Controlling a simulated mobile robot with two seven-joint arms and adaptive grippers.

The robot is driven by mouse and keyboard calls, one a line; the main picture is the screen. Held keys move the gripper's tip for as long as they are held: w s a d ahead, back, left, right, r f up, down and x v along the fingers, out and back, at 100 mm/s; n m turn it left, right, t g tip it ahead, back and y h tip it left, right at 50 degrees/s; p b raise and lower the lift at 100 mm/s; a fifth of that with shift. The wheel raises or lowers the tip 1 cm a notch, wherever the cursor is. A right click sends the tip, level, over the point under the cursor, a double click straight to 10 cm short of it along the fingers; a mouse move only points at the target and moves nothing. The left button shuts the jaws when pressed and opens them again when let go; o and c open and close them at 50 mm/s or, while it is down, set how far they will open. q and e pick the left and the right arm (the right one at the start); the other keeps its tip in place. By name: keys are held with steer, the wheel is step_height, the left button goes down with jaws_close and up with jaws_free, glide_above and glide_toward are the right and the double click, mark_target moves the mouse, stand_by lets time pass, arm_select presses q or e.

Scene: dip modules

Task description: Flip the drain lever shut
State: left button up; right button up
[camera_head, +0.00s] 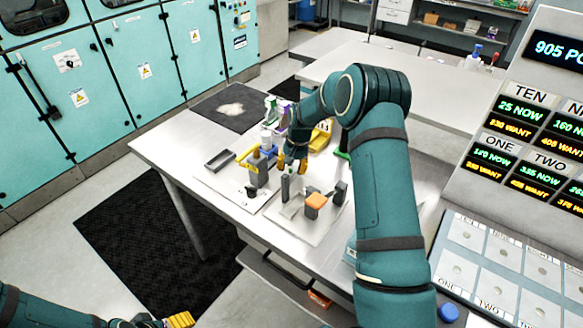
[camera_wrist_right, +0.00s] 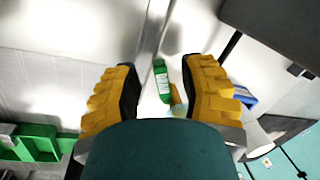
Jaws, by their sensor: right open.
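I cannot tell which part is the drain lever. My left gripper (camera_head: 180,320) shows only partly at the bottom left edge, away from the bench.
A dark shallow tray (camera_head: 219,160) lies on the bench's left part. Bottles (camera_head: 271,109) and a yellow item (camera_head: 320,138) stand behind my right gripper. A display panel (camera_head: 520,150) stands at the right. The bench's left front corner is clear.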

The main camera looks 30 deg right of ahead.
steer(key=shift+f, duration=0.25)
jaws_close()
steer(key=shift+s+a, duration=0.1)
